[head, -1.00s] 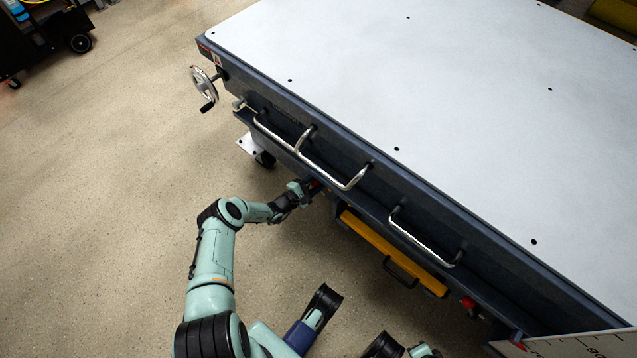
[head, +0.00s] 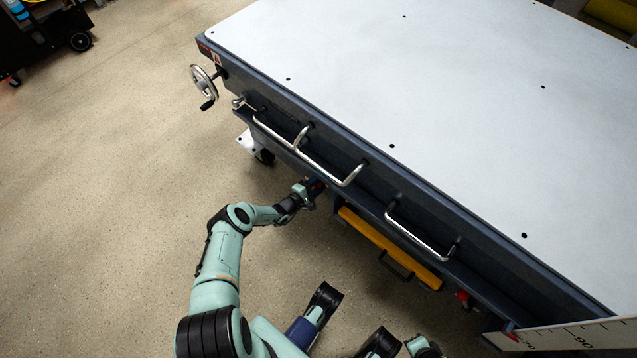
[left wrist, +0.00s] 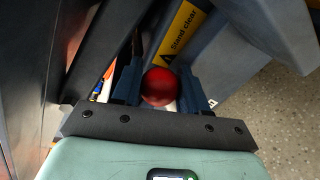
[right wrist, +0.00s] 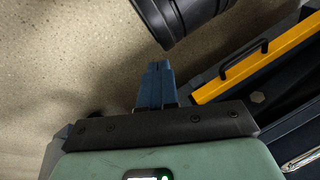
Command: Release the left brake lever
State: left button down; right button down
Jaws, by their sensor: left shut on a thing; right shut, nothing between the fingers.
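The left brake lever's red ball knob (left wrist: 159,87) sits between my left gripper's fingers (left wrist: 163,88) in the left wrist view. The gripper is shut on it, and the lever below the knob is mostly hidden. In the head view my left gripper (head: 308,190) is under the long side of the workbench, with a bit of red at its tip. My right gripper (right wrist: 157,82) is shut and empty in the right wrist view, above the floor and apart from the bench.
The white-topped bench (head: 420,110) has chrome handles (head: 420,237) along its side. A yellow drawer front (head: 390,248) lies right of my left gripper. Another red knob (head: 463,296) is farther right. A handwheel (head: 203,84) is at the far left corner. Open floor (head: 110,200) lies left.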

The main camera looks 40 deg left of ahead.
pick_arm(q)
jog(key=shift+s+d+f, duration=0.1)
jog(key=shift+d+f, duration=0.05)
jog(key=c, duration=0.8)
grip_release()
jog(key=shift+o, duration=0.9)
jog(key=shift+s+r, duration=0.2)
jog(key=shift+s, duration=0.1)
jog(key=s+a+r+p, duration=0.1)
jog(key=s+p, duration=0.4)
jog(key=s, duration=0.7)
jog(key=shift+s+a+r, duration=0.25)
jog(key=shift+r, duration=0.1)
pick_arm(e)
jog(key=s+a+r+g+y, duration=0.1)
jog(key=s+a+r+g, duration=0.1)
jog(key=s+r, duration=0.3)
jog(key=s+a, duration=0.1)
jog(key=s, duration=0.1)
jog(key=shift+s+a+r+n, duration=0.3)
jog(key=shift+s+a+r, duration=0.05)
jog(key=shift+r, duration=0.05)
